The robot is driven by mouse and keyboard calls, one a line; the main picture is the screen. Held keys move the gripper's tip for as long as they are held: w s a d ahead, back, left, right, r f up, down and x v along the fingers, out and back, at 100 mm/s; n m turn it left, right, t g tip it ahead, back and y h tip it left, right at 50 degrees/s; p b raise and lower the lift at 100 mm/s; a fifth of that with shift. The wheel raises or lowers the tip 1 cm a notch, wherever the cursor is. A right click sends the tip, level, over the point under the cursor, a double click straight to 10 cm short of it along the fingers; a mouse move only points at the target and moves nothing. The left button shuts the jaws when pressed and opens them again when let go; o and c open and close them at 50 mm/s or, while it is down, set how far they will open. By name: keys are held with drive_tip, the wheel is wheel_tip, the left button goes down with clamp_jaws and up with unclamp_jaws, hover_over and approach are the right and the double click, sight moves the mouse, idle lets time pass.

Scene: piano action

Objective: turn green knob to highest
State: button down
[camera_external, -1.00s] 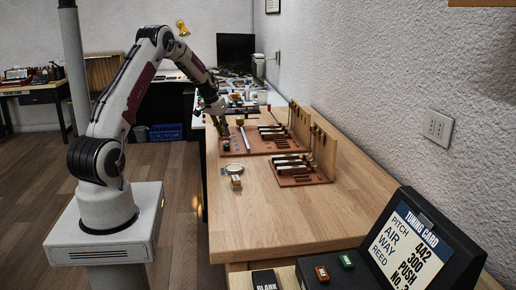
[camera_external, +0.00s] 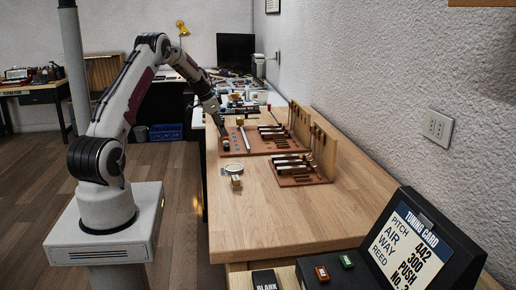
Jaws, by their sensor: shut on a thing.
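My gripper (camera_external: 222,130) is far off and small in the picture, pointing down at the left end of the reddish-brown board (camera_external: 262,150) on the wooden bench. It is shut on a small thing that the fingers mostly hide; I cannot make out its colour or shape. No green knob can be told apart at this size.
A smaller board (camera_external: 300,181) with key parts stands nearer, beside upright wooden panels (camera_external: 325,148). The tuning card case (camera_external: 410,245) fills the front right. The bench's front middle is clear.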

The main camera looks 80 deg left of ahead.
drive_tip(key=shift+a+f+m+h, duration=0.1)
drive_tip(key=shift+m+h, duration=0.3)
drive_tip(key=shift+m, duration=0.8)
drive_tip(key=c, duration=1.9)
unclamp_jaws()
drive_tip(key=shift+s+r, duration=0.2)
drive_tip(key=shift+r, duration=0.2)
drive_tip(key=shift+s+r, duration=0.15)
drive_tip(key=shift+s, duration=0.15)
drive_tip(key=s, duration=1.1)
drive_tip(key=shift+s+d, duration=0.2)
drive_tip(key=shift+s, duration=0.1)
